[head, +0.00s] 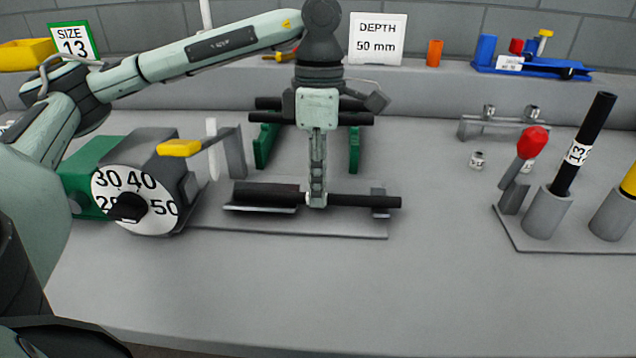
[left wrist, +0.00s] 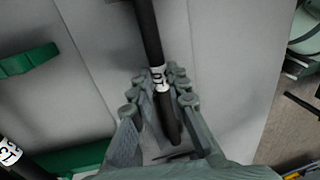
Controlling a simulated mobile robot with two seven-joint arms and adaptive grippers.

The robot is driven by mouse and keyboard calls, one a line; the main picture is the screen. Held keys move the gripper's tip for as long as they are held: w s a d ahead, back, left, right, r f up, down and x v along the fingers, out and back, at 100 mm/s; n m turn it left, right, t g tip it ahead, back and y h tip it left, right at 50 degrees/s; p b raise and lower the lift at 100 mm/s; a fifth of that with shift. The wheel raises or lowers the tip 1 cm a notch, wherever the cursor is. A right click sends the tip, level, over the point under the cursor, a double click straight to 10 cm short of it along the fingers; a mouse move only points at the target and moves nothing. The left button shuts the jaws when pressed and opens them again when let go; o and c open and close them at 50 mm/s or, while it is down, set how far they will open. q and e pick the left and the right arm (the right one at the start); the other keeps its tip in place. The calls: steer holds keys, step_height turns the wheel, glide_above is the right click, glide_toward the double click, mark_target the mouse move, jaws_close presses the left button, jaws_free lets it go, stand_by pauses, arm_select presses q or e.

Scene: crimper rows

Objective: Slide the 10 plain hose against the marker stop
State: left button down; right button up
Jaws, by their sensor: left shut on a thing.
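A thin black hose (head: 365,201) lies level across the grey marking base (head: 330,226). In the left wrist view the hose (left wrist: 149,35) carries a white label, partly hidden between the fingers. My left gripper (head: 317,198) reaches down from above and is shut on the hose; its fingers (left wrist: 160,95) flank it in the wrist view. Left of the gripper, a thicker dark piece (head: 265,193) lies in line with the hose on a grey ledge. I cannot tell which part is the marker stop, or whether the hose touches it. My right gripper is out of view.
A dial unit (head: 135,200) with a yellow lever (head: 179,148) stands at left. Behind the gripper is a green rack (head: 354,150) with black hoses. Sign cards read 13 and 50 mm. Upright hoses stand at right; the front bench is clear.

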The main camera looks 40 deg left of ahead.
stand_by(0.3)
arm_select(q)
steer(key=shift+s+a, duration=0.1)
steer(key=shift+a, duration=0.05)
steer(key=shift+s+a+b, duration=0.4)
steer(key=shift+s+a, duration=0.05)
steer(key=shift+a, duration=0.35)
stand_by(0.3)
